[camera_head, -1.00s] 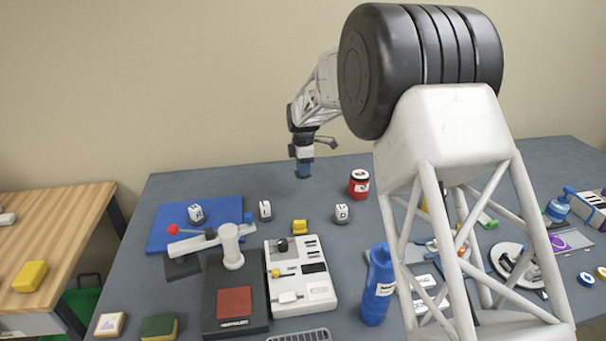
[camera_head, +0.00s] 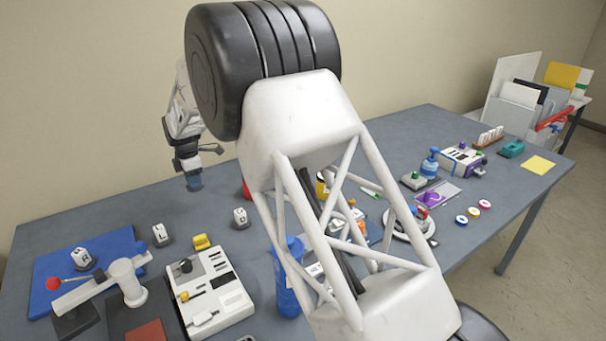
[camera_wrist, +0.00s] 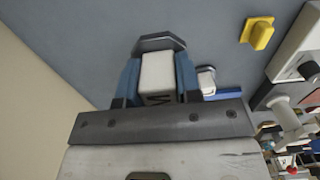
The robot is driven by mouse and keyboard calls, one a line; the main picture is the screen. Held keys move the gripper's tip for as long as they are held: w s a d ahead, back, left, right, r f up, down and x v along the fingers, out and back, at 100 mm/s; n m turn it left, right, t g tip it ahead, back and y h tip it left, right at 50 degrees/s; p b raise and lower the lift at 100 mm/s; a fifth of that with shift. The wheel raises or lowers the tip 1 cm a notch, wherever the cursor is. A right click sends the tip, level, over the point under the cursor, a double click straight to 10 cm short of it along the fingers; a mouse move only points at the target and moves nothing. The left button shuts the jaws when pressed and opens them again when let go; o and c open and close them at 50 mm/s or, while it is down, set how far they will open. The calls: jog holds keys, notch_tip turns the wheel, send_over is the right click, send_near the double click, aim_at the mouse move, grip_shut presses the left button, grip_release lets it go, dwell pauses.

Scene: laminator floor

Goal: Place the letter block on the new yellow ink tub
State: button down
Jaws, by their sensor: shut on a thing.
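My gripper (camera_wrist: 158,80) is shut on a white letter block (camera_wrist: 157,70) in the wrist view. The block has a dark base and a letter that looks like M, between blue fingers. In the head view my gripper (camera_head: 194,183) hangs above the far left part of the table; the held block cannot be made out there. A yellow tub (camera_head: 321,186) stands right of my gripper, partly hidden behind my arm. I cannot read its label. My gripper is well apart from it.
Letter blocks R (camera_head: 83,258), L (camera_head: 161,235) and D (camera_head: 240,218) stand on the left. A blue bottle (camera_head: 287,285) stands in front. Colored discs (camera_head: 473,212) and a purple pad (camera_head: 430,198) lie to the right.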

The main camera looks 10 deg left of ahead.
jog(key=w+d+r, duration=0.1)
jog(key=d+r, duration=0.1)
jog(key=d, duration=2.1)
jog(key=w+d+r, duration=0.2)
jog(key=d, duration=2)
jog(key=shift+d+r, duration=0.15)
jog(key=shift+d, duration=0.2)
jog(key=w+a, duration=0.1)
jog(key=w, duration=0.4)
jog(key=w+a+f, duration=0.1)
jog(key=w+a, duration=0.1)
jog(key=w, duration=0.3)
jog(key=w+a, duration=0.2)
jog(key=w, duration=0.3)
jog(key=shift+w+a+f, duration=0.1)
jog(key=shift+w+f, duration=0.05)
jog(key=shift+f, duration=0.1)
jog(key=shift+f, duration=1.75)
